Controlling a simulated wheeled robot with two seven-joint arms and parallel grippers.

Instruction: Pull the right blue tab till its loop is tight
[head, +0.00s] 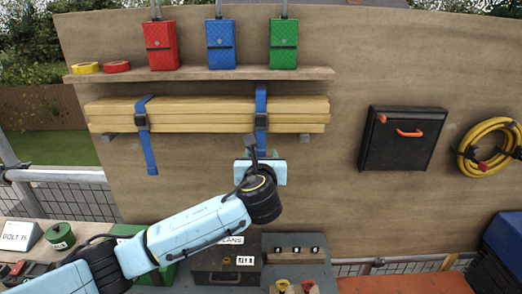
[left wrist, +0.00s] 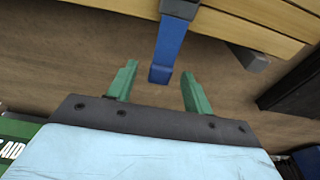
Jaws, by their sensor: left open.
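Two blue straps loop around a bundle of wooden battens (head: 205,113) on the wall. The left strap's blue tab (head: 149,155) hangs well below the battens. The right strap has a dark buckle (head: 261,121), and its blue tab (left wrist: 166,55) hangs down in the left wrist view. In the head view my left gripper (head: 259,157) is just below the right buckle and hides much of that tab. In the left wrist view my left gripper (left wrist: 157,86) is open, with the tab's lower end near the gap between its green fingers. Contact is not visible. My right gripper is not in view.
A shelf (head: 200,74) above holds red, blue and green boxes and tape rolls. A bracket (left wrist: 249,58) supports the battens. A black case (head: 402,140) and a coiled yellow hose (head: 487,147) hang at right. A dark box (head: 225,262) stands below.

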